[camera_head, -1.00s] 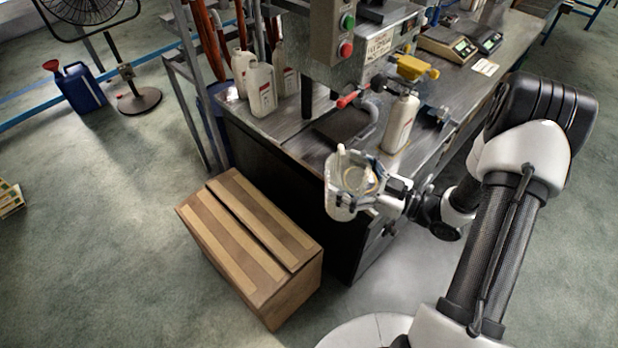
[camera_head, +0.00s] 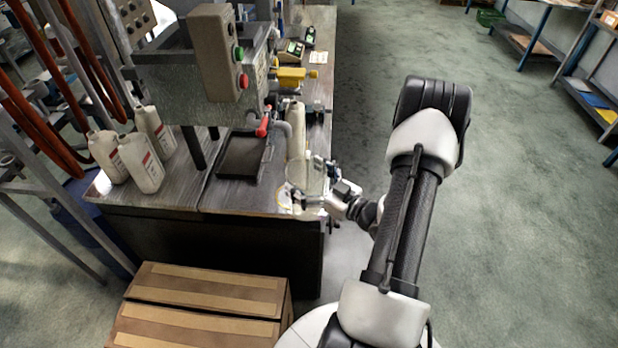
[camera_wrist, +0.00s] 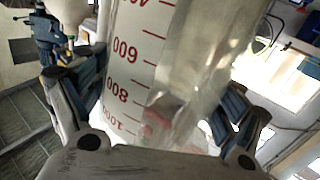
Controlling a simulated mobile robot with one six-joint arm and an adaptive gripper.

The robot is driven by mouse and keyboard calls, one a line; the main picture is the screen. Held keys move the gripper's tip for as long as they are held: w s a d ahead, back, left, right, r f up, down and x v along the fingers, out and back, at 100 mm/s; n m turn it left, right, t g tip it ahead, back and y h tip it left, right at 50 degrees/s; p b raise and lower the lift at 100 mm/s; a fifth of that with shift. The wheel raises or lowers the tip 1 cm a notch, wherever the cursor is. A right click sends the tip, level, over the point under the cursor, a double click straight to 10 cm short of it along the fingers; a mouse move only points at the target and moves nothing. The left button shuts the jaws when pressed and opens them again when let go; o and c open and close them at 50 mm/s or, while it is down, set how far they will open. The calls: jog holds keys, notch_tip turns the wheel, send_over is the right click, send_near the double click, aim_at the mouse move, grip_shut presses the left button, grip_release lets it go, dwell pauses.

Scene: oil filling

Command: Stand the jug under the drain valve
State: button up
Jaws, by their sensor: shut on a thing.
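The jug (camera_head: 300,178) is clear, and the wrist view shows red measuring marks on its wall (camera_wrist: 124,72). My gripper (camera_head: 316,186) is shut around the jug and holds it at the bench's front right corner. The wrist view shows a finger on each side of the jug. The drain valve (camera_head: 263,127) has a red lever and a grey bent spout, under the machine. A dark tray (camera_head: 240,160) lies below and left of the spout. The jug is in front of and right of the tray, not under the spout. Its base is partly hidden by my gripper.
A white bottle (camera_head: 296,135) stands right of the spout, just behind the jug. Several white bottles (camera_head: 140,165) stand on the bench's left. A cardboard box (camera_head: 205,300) is on the floor before the bench. The floor at right is clear.

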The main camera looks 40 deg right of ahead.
aim_at(300, 177)
jog(key=shift+s+d+f+h, duration=0.2)
jog(key=shift+s+d+h, duration=0.1)
jog(key=shift+d, duration=0.25)
jog(key=shift+w+d+f+b, duration=0.15)
jog(key=shift+w+f+b, duration=0.75)
jog(key=shift+f, duration=0.2)
jog(key=shift+w+d+f+b, duration=0.1)
jog(key=shift+w+f+b, duration=0.7)
jog(key=shift+w+f, duration=0.2)
jog(key=shift+w+d, duration=0.15)
jog(key=shift+w, duration=0.2)
jog(key=w+d, duration=0.1)
jog(key=w, duration=0.5)
jog(key=shift+w+d+f+b, duration=0.15)
jog(key=shift+d+f+b, duration=0.05)
jog(key=shift+b, duration=0.2)
jog(key=o, duration=1.2)
